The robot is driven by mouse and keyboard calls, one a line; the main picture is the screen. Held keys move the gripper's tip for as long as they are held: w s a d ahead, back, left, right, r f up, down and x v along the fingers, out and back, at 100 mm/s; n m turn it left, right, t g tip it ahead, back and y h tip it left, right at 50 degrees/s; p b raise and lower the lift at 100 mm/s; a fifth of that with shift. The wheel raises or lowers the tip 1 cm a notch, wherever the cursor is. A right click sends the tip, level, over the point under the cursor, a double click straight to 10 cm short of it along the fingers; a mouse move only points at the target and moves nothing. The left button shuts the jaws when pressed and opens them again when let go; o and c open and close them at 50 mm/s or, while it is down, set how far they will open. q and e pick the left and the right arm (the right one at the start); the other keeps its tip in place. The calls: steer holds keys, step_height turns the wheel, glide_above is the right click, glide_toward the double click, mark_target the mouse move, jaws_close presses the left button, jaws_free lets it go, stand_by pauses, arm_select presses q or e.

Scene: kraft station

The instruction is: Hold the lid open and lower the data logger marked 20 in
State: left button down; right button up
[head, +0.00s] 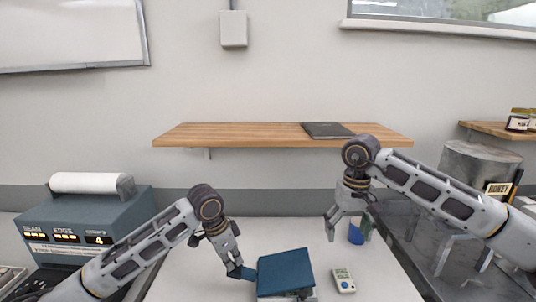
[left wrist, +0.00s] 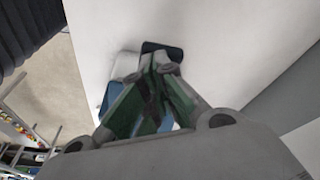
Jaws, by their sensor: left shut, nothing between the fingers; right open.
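A blue-lidded box (head: 286,270) stands on the white worktop in front of me; its lid looks tilted, with a pale body showing below the front edge. My left gripper (head: 238,270) is shut and empty, close to the box's left side; I cannot tell if it touches. In the left wrist view the shut fingers (left wrist: 158,62) cover part of blue and white shapes behind them. A small pale data logger (head: 343,280) with a blue button lies right of the box; its marking is unreadable. My right gripper (head: 348,238) is open above the worktop behind the logger.
A blue-grey machine with a white roll (head: 84,183) stands at left. A wooden shelf (head: 235,134) with a dark flat item (head: 327,130) spans the wall. A metal pot (head: 478,166) stands at right.

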arm_select(q)
steer(key=shift+r, duration=0.15)
steer(key=d+v, duration=0.1)
steer(key=v, duration=0.5)
steer(key=shift+w+r, duration=0.4)
steer(key=shift+r, duration=0.05)
stand_by(0.4)
steer(key=shift+d, duration=0.1)
stand_by(0.7)
